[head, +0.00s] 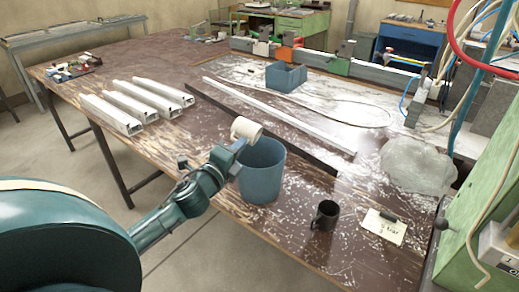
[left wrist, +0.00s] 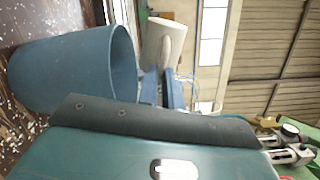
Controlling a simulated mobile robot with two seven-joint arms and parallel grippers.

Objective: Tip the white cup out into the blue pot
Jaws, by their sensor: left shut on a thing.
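The white cup (head: 246,129) is held up at the rim of the blue pot (head: 262,172) in the head view, on the pot's upper left side. The cup looks tilted; its inside is hidden. My left gripper (head: 238,144) is shut on the cup. In the left wrist view the cup (left wrist: 164,43) sits at the fingertips (left wrist: 166,80), beside the open mouth of the pot (left wrist: 75,70). The pot stands upright on the table; its contents cannot be seen. My right gripper is not in view.
A dark mug (head: 325,215) and a paper card (head: 385,226) stand right of the pot on the worn table. White profiles (head: 130,104) lie at the left. A blue box (head: 286,77) and a clear plastic bag (head: 418,164) lie farther back.

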